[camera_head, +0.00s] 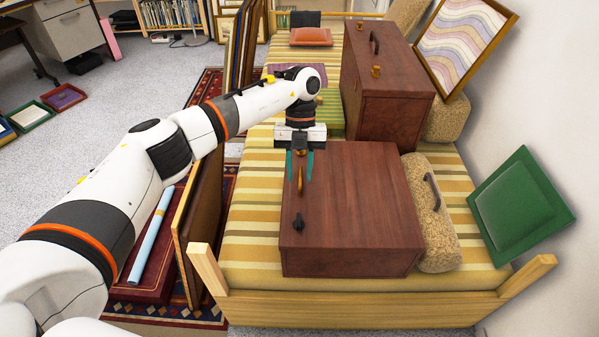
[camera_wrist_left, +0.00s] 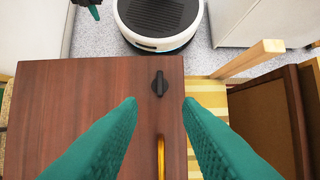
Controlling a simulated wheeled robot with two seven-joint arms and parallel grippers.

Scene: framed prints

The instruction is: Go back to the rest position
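My left gripper (camera_head: 299,167) points down over the left edge of the nearer dark-red wooden case (camera_head: 355,215), which lies on the striped daybed. In the left wrist view its two teal fingers (camera_wrist_left: 159,101) are spread apart with nothing held between them. Below the gap show a brass handle (camera_wrist_left: 161,157) and a black knob (camera_wrist_left: 159,84) on the case's top; I cannot tell whether the fingers touch the case. My right gripper is out of the head view; a small teal and black part at the top left of the left wrist view (camera_wrist_left: 92,7) appears to be it.
A second wooden case (camera_head: 387,90) stands behind. A wavy-pattern framed print (camera_head: 462,42) and a green frame (camera_head: 521,205) lean at the right. Framed panels (camera_head: 198,215) stand along the daybed's left side below my arm. Wooden corner posts (camera_head: 208,268) rise at the front.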

